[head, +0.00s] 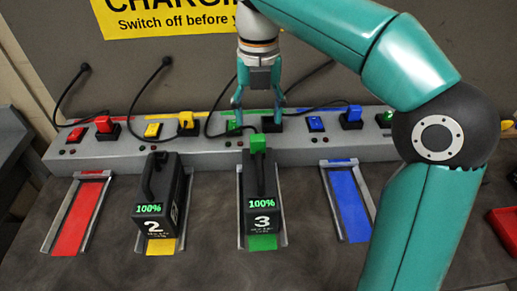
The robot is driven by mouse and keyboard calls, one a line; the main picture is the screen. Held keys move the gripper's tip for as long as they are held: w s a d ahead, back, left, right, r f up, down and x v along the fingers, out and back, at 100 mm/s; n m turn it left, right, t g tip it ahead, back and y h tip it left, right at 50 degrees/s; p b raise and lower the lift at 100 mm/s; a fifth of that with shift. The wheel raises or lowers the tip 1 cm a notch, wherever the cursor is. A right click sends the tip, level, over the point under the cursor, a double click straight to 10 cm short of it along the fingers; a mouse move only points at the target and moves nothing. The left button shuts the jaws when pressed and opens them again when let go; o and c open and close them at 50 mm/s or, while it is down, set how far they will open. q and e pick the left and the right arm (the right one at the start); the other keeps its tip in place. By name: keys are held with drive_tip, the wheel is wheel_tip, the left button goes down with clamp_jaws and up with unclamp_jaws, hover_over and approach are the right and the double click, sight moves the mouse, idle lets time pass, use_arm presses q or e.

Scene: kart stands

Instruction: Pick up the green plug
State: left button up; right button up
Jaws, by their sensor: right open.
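The green plug (257,143) stands at the top of the black battery marked 3 (262,202), in front of the grey socket strip (215,148). My right gripper (258,110) points down from above, open, with its two teal fingers apart. In the picture it appears just above and behind the green plug, over the strip. I cannot tell its exact height. Nothing shows between its fingers. A flat green piece (233,127) sits on the strip near the left finger, with a dark socket (271,124) near the right finger. My left gripper is not in view.
Battery 2 (160,205) stands in the yellow bay to the left. The red bay (77,216) and blue bay (349,203) are empty. Red (104,124), yellow (186,120) and blue (352,113) plugs with black cables sit along the strip. My right arm covers the right side.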

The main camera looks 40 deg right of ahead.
sight(258, 137)
wheel_tip(258, 137, down, 8)
drive_tip(key=shift+r+b, duration=0.25)
drive_tip(key=shift+b, duration=0.5)
clamp_jaws()
